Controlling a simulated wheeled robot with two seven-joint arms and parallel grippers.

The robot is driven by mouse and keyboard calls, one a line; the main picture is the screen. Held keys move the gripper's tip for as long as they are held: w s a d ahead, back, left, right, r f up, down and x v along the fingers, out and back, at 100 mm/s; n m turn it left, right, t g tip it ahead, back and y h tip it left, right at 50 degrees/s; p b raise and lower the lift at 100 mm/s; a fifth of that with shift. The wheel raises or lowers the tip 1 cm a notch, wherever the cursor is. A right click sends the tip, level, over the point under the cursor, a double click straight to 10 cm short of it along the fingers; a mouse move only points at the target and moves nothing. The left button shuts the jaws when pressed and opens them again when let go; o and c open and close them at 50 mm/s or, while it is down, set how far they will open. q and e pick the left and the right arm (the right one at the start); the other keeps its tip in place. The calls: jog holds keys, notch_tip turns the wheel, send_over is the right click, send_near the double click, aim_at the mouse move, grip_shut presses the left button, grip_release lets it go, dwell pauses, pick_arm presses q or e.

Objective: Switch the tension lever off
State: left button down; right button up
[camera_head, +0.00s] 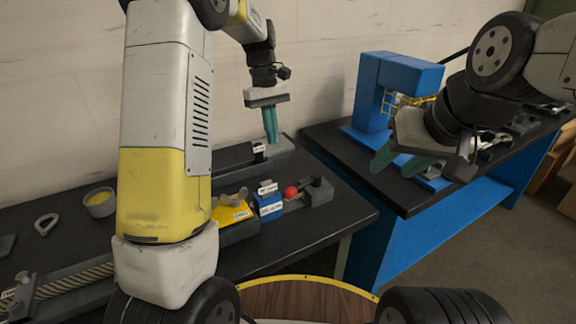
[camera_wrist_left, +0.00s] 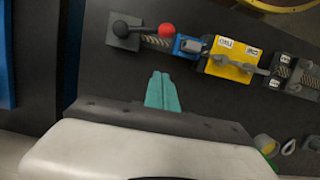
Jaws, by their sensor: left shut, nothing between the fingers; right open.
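A red ball knob (camera_head: 290,193) sits beside a dark block (camera_head: 319,194) with a black knob, at the right end of a rail assembly on the black bench. The red knob (camera_wrist_left: 166,30) and the dark block (camera_wrist_left: 122,38) also show at the top of the left wrist view. I cannot read which part is labelled as the tension lever. My left gripper (camera_head: 271,138) is shut and empty, pointing down above and behind the red knob, apart from it. My right gripper (camera_head: 401,163) has its fingers apart and empty over the right-hand bench.
Left of the red knob are a blue labelled block (camera_head: 269,203) and a yellow plate (camera_head: 229,213) with a grey handle. A grey cup (camera_head: 100,203) and a metal ring (camera_head: 45,224) lie to the left. A blue frame (camera_head: 393,87) stands on the right bench. A gap separates the benches.

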pick_arm(q)
jog(key=shift+f, duration=0.15)
jog(key=s+d+f, duration=0.3)
jog(key=s+f, duration=0.2)
jog(key=f, duration=0.5)
jog(key=shift+d, duration=0.3)
jog(key=shift+d+f, duration=0.1)
